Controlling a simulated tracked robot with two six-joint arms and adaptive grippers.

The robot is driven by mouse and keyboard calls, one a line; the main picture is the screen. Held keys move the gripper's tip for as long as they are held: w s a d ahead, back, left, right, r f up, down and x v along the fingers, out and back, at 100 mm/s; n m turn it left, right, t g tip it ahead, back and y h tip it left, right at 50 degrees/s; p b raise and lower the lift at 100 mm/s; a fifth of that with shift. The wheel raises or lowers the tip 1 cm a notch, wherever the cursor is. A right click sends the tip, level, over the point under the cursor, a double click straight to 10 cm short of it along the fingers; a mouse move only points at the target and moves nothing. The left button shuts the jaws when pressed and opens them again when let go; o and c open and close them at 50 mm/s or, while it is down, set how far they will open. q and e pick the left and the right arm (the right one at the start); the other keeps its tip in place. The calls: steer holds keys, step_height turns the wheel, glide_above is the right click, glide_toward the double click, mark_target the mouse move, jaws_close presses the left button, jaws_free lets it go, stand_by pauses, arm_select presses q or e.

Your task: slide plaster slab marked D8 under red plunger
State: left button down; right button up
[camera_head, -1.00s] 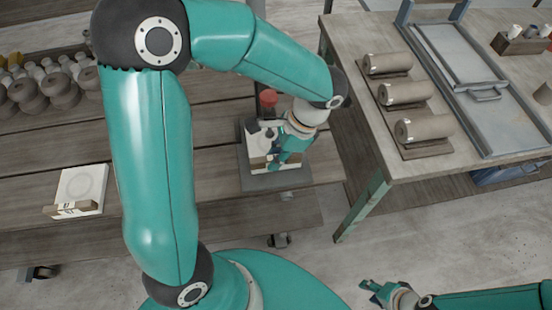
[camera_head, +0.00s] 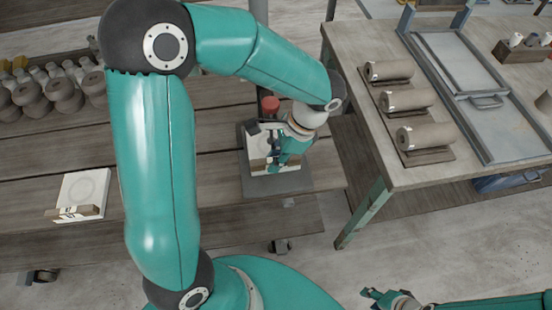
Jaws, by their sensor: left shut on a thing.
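The red plunger (camera_head: 270,104) stands over a dark grey base plate (camera_head: 292,184) on the wooden bench. A white slab (camera_head: 258,146) with a wooden-coloured front edge lies on that plate, below and just in front of the plunger. My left gripper (camera_head: 272,154) is shut on this slab from the right and hides part of it. Its marking is too small to read. A second white slab (camera_head: 84,187) with a round outline and a marked front block lies on the bench at left. My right gripper (camera_head: 374,298) is empty and looks open, low over the floor.
Clay-coloured pots (camera_head: 62,88) stand at the bench's back left. A separate table (camera_head: 410,180) at right bears several clay rolls (camera_head: 425,137) on boards and a grey framed slab roller (camera_head: 490,100). A gap with floor separates bench and table.

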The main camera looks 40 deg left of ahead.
arm_select(q)
steer(key=c, duration=1)
jaws_free()
steer(key=shift+r, duration=0.1)
